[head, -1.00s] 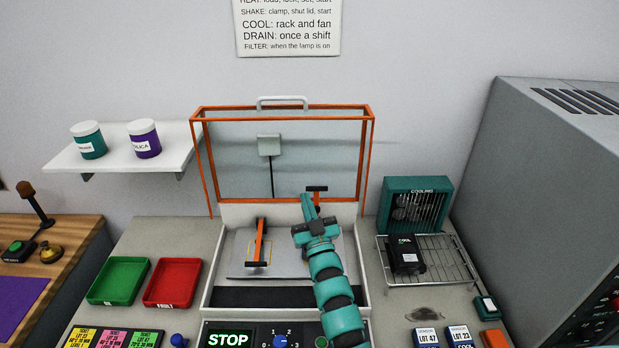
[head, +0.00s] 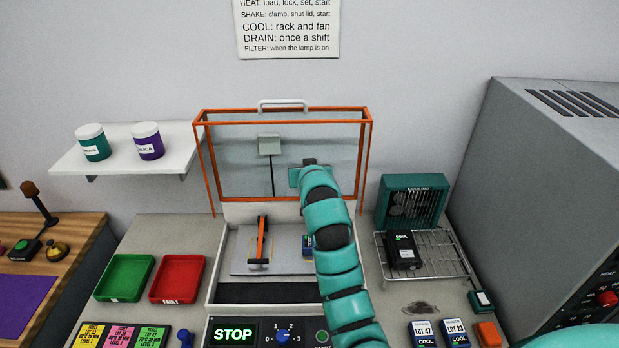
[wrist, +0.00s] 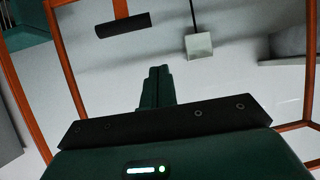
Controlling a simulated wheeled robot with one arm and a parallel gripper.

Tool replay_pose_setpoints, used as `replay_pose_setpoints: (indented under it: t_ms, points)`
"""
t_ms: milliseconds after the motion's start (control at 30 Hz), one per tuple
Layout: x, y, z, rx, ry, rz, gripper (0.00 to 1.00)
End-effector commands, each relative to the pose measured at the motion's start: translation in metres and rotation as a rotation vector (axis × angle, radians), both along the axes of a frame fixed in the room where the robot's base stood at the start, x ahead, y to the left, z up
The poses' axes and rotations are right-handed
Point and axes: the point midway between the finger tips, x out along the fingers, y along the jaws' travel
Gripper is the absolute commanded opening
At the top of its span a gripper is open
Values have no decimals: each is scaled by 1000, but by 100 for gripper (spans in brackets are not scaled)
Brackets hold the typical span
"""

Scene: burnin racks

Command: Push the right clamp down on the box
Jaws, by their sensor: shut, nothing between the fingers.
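The right clamp shows in the wrist view as an orange stem with a black crossbar handle (wrist: 123,25), up and left of my fingertips and apart from them in the picture. In the head view my arm hides most or all of it. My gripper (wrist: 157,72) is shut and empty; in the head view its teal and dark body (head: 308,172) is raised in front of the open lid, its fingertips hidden. A small dark blue box (head: 308,242) lies on the shaker plate (head: 284,262), partly behind my arm. The orange left clamp (head: 261,240) is at its left.
The orange-framed clear lid (head: 204,160) stands open behind the plate. A cooling rack (head: 447,262) with a black box (head: 403,249) is on the right. Green (head: 124,277) and red (head: 177,278) trays sit at left. A control panel (head: 300,334) is in front.

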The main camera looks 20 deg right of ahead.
Motion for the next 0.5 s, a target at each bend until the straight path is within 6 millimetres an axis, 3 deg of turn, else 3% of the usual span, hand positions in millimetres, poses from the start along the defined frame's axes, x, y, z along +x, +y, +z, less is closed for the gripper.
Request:
replay_pose_setpoints:
  t_ms: [133, 500]
  points:
    - [-12, -6, 17, 28, 128, -40, 0]
    - [-42, -11, 30, 75, 339, -100, 0]
